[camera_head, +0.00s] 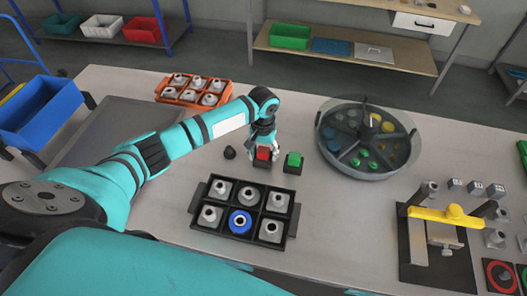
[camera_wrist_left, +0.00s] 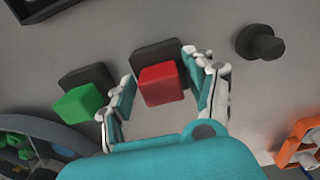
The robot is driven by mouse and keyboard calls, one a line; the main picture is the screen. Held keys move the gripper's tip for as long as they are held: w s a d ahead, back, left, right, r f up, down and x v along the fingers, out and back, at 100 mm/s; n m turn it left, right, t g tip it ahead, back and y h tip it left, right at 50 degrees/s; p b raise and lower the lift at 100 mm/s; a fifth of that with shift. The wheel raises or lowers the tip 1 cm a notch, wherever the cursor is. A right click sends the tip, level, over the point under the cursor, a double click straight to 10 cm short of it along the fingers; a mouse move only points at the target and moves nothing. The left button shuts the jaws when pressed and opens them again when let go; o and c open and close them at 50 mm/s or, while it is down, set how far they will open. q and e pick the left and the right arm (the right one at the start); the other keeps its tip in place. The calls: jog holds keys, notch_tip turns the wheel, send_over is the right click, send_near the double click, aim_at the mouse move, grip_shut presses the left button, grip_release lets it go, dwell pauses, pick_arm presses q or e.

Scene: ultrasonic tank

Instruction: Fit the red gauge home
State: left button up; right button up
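The red gauge (camera_head: 263,153) is a small red block at a black base on the table, near the middle of the head view. It also shows in the left wrist view (camera_wrist_left: 161,84), over a dark square base (camera_wrist_left: 158,53). My left gripper (camera_head: 262,143) points down over it. In the left wrist view its fingers (camera_wrist_left: 160,94) stand on either side of the red block, with a gap visible at the left finger. Whether the block sits fully in its base cannot be told. My right gripper is not in view.
A green block (camera_head: 293,160) on a black base stands close right of the red one. A black knob (camera_head: 230,152) is at left. A black tray (camera_head: 196,221) of fittings lies in front, a round divided tank (camera_head: 329,156) at right, an orange tray (camera_head: 169,98) behind.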

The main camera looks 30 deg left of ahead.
aim_at(263, 150)
pick_arm(q)
jog(key=shift+a, duration=0.1)
notch_tip(263, 150, up, 12)
dwell(0.6)
dwell(0.4)
